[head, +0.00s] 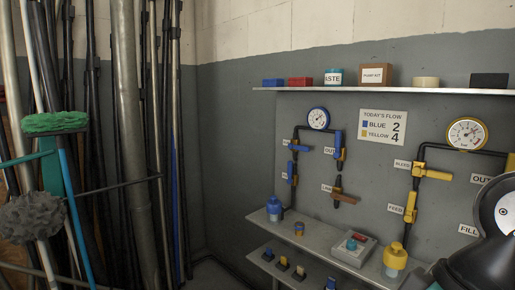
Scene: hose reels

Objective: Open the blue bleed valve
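The blue-lined gauge (318,118) sits on the grey wall panel, with dark pipes below it. A blue valve handle (299,148) lies about horizontal at the pipe's upper left bend; the small label (287,142) beside it is too small to read surely, perhaps BLEED. A blue handle (291,172) stands upright below it. Another upright blue handle (338,143) is at right by an OUT label (329,151). A brown handle (346,198) lies about horizontal on a short lower pipe. My arm shows at the lower right; my gripper is not in view.
A yellow-handled line with a gauge (466,134) is at right, its BLEED handle (435,174) horizontal. A high shelf (390,91) holds boxes. A lower shelf (320,240) holds a blue bottle (274,209) and a yellow bottle (395,261). Poles and brooms (55,123) crowd the left.

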